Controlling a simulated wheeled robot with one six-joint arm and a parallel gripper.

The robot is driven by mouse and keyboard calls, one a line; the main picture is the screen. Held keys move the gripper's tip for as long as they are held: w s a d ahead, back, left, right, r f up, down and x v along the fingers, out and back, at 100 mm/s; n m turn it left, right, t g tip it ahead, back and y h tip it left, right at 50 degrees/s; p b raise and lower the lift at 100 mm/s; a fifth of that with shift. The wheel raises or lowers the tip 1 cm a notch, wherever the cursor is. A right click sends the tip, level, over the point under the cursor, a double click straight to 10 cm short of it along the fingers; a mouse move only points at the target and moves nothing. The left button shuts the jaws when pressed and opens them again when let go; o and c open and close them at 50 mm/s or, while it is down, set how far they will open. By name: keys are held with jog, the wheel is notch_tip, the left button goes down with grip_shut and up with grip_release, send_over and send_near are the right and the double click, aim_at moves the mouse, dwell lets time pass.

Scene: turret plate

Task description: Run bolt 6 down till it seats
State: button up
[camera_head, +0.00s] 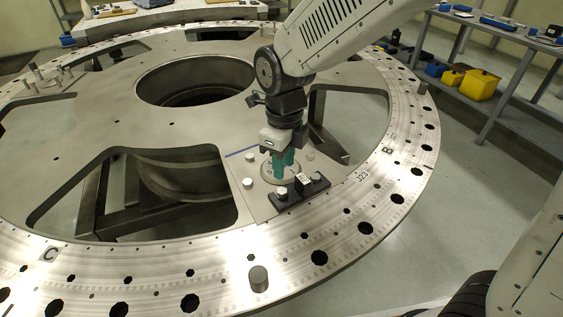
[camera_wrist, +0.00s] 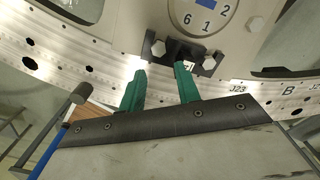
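My gripper (camera_head: 283,166) points down over the round numbered disc (camera_head: 267,174) on the turret plate. In the wrist view its two green fingers (camera_wrist: 159,70) stand apart with nothing seen between them. A black holder (camera_head: 306,187) lies at the disc's near side; it also shows beyond the fingertips in the wrist view (camera_wrist: 181,53). It carries a hex bolt (camera_head: 282,192) and a piece with a white label. Other hex bolt heads (camera_head: 249,183) stand on the plate around the disc. The disc shows 6, 1 and 2 in the wrist view. I cannot tell which bolt is bolt 6.
The wide metal ring (camera_head: 361,197) is marked C, J23 and B and has rows of holes. Large openings flank the disc, and a grey peg (camera_head: 259,279) stands on the near rim. A shelf with yellow bins (camera_head: 479,84) stands at the right. The floor between is clear.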

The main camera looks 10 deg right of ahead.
aim_at(282, 190)
jog(key=shift+a+f+m, duration=0.2)
jog(key=shift+f+m, duration=0.1)
jog(key=shift+f, duration=0.4)
notch_tip(282, 190, down, 6)
jog(key=shift+f, duration=0.1)
jog(key=n, duration=0.4)
jog(key=shift+n, duration=0.3)
jog(key=n, duration=0.4)
jog(key=shift+n, duration=0.3)
jog(key=n, duration=0.4)
jog(key=shift+n, duration=0.3)
jog(key=n, duration=0.4)
jog(key=shift+n, duration=0.3)
jog(key=n, duration=1.3)
jog(key=shift+n, duration=0.3)
jog(key=n, duration=0.4)
